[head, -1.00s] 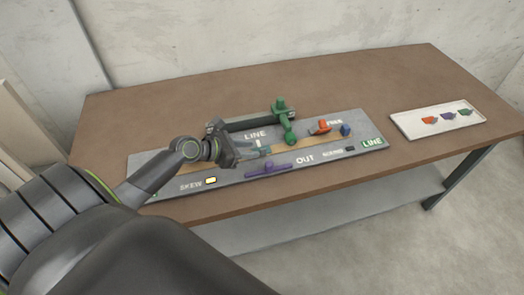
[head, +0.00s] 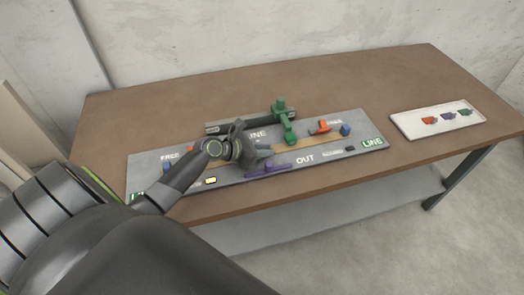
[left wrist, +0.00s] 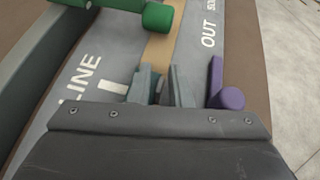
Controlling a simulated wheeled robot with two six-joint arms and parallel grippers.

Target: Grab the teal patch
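My left gripper (head: 263,156) reaches in from the left, low over the tan strip (head: 312,140) on the grey board (head: 356,124). In the left wrist view its two grey-green fingers (left wrist: 165,82) point down at the tan strip (left wrist: 158,47). My right gripper is not in view.
A green arm with knobs (head: 286,124) crosses the strip just right of my gripper. A purple bar (head: 268,170) lies in front. Orange (head: 323,128) and blue (head: 346,130) parts are to the right. A white tray (head: 408,127) holds coloured pieces.

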